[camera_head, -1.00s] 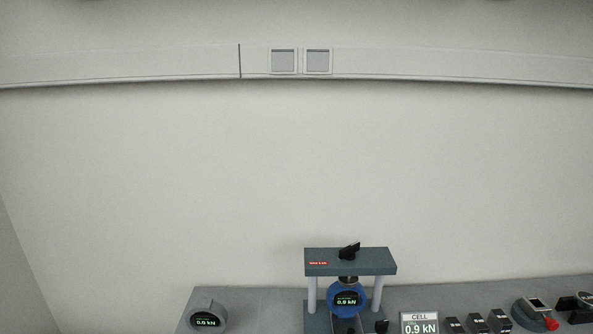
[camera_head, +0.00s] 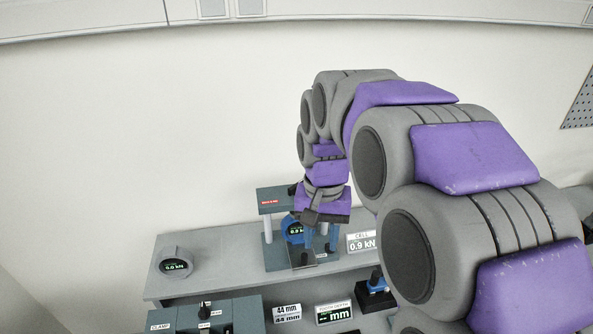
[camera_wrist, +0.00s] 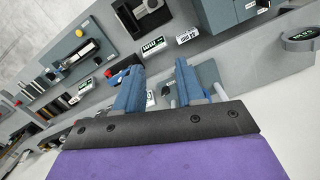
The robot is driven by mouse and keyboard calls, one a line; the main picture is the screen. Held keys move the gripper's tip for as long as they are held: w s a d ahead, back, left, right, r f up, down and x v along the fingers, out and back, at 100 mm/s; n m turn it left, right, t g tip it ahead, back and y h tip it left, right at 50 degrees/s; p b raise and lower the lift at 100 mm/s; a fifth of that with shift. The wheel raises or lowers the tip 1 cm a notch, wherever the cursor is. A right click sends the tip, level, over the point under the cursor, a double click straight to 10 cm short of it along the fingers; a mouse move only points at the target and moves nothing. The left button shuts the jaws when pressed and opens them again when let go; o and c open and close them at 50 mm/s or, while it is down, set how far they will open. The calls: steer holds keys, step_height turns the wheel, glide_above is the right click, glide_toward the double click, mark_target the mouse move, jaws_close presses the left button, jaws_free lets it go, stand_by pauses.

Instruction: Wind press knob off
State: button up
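The press (camera_head: 272,197) has a grey top plate with a red label and pale posts. It stands on the grey bench in the head view, partly hidden behind my arm. My gripper (camera_head: 321,240) points down in front of the press. In the wrist view its two blue fingers (camera_wrist: 160,88) stand apart, with no held object visible. Contact with a knob cannot be seen.
A CELL display (camera_head: 361,242) stands right of the press.

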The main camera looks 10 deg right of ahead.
steer(key=w+r+m+p, duration=0.25)
steer(key=w+p, duration=0.25)
steer(key=w, duration=0.4)
steer(key=w+r+m+t+p, duration=0.1)
steer(key=w+r+m+p, duration=0.2)
steer(key=w, duration=0.7)
steer(key=w+r+m+p, duration=0.25)
steer(key=w+p, duration=0.35)
steer(key=w, duration=0.3)
steer(key=shift+n, duration=0.4)
steer(key=f+p, duration=0.1)
steer(key=f, duration=0.4)
steer(key=f+p, duration=0.1)
steer(key=f, duration=1)
steer(key=shift+d+p, duration=0.4)
jaws_close()
